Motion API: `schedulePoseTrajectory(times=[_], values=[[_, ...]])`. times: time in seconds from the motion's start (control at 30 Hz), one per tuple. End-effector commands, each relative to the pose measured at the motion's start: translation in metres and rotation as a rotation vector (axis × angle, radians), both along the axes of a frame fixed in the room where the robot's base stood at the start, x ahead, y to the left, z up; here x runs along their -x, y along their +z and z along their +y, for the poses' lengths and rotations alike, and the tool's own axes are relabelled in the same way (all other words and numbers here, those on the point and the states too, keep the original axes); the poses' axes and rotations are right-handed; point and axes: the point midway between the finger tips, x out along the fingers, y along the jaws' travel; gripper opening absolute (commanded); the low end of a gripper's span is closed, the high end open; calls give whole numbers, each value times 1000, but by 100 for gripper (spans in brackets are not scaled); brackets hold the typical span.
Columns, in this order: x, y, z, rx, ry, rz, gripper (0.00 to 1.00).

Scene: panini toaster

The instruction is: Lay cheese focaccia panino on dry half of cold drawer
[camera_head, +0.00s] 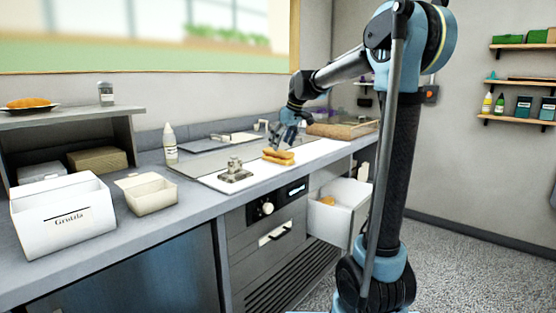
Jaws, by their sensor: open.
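A golden, layered panino (278,156) lies on a white board (308,151) on the counter. I cannot tell its filling at this size. My gripper (281,142) is open and points down, just above and behind the panino, apparently empty. Whether its fingers touch the bread is too small to tell. A white drawer (325,222) is pulled out below the counter at the right. A small orange item (328,201) shows inside it; the rest of its inside is partly hidden, and I cannot tell a wet half from a dry half.
A dark metal device (235,172) stands left of the panino, and a white bottle (170,143) farther left. A white box (64,217) and an open carton (149,193) stand at the front left. A brown board (343,131) lies at the back right.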

Motion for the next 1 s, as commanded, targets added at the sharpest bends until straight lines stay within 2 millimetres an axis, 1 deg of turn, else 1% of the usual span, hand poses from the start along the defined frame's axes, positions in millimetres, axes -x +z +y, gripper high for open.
schedulePoseTrajectory(times=[0.23, 0.4, 0.53, 0.67, 0.87, 0.9, 0.97, 1.0], values=[[-6, -13, 5, 0, 0, 0, 73], [-17, -33, 11, 0, 1, 0, 73], [-20, -47, 16, 1, 1, -1, 73], [-21, -53, 18, 1, 0, -1, 73], [-21, -53, 18, 1, 0, -1, 73], [-21, -53, 18, 1, 0, -1, 69], [-21, -53, 18, 0, 0, 0, 55], [-21, -53, 18, 0, 0, 0, 46]])
